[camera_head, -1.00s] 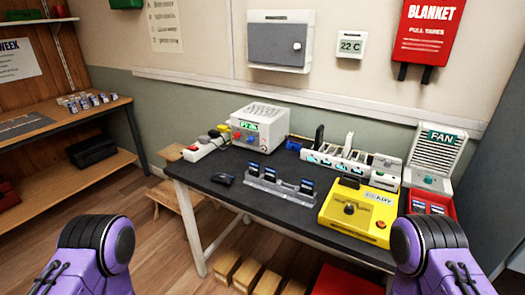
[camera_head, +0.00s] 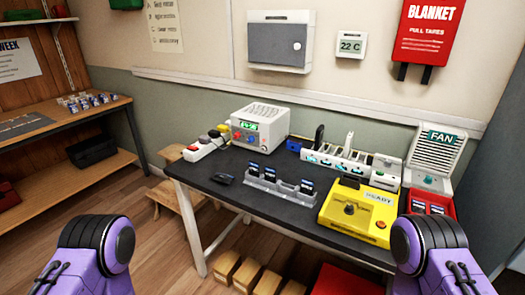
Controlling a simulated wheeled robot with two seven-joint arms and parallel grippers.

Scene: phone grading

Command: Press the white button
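A white button box (camera_head: 205,147) lies at the back left of the dark table. Several small coloured buttons sit along its top; I cannot clearly make out a white one among them. My two purple arm links show at the lower left and lower right corners, apart from the table's objects. Both grippers are outside the view.
On the dark table (camera_head: 226,202) are a white instrument (camera_head: 262,124) with a green display, a grey phone rack (camera_head: 281,185), a yellow tester (camera_head: 356,212), a white slotted rack (camera_head: 340,160) and a fan unit (camera_head: 436,155). A red bin (camera_head: 431,201) stands at right.

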